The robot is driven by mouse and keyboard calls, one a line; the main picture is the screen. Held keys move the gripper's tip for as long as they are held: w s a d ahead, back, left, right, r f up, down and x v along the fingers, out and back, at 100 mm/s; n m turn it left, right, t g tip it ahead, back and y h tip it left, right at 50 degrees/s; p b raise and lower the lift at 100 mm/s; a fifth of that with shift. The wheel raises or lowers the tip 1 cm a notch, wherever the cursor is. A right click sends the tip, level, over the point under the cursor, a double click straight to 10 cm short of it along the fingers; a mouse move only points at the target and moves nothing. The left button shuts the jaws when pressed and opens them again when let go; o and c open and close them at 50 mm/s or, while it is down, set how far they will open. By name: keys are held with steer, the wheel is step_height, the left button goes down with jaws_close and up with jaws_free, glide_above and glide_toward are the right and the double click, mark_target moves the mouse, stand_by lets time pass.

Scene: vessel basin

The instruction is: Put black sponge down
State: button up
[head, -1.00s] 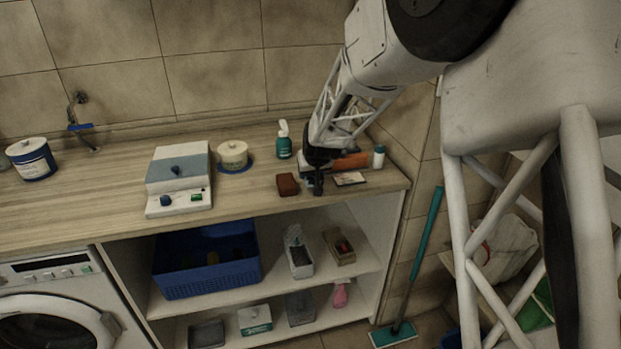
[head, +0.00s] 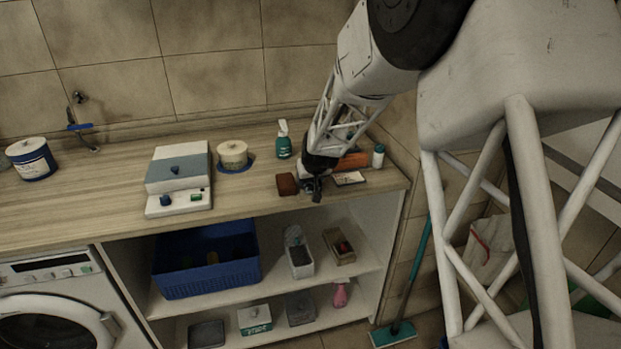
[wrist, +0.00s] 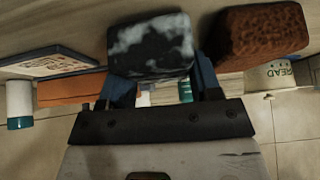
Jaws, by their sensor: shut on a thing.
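The black sponge (wrist: 150,45), dark with pale grey-white patches, is at the top middle of the wrist view. My gripper (wrist: 163,85) is shut on it, with a blue finger at each side. In the head view my gripper (head: 314,187) is low over the front right part of the wooden counter (head: 240,192), and the sponge there is mostly hidden. I cannot tell whether the sponge touches the counter. A brown sponge (head: 287,184) lies just left of my gripper; it also shows in the wrist view (wrist: 262,35).
A flat card-like item (head: 349,178), an orange box (head: 352,160) and a white bottle with a teal band (head: 378,157) are to the right. A green pump bottle (head: 284,142) stands behind. The counter's front edge is close. Bare counter lies left of the brown sponge.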

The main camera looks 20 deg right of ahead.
steer(key=shift+f, duration=0.2)
steer(key=o, duration=0.8)
steer(key=v, duration=1.2)
steer(key=shift+r, duration=0.1)
steer(key=shift+s, duration=0.1)
stand_by(0.4)
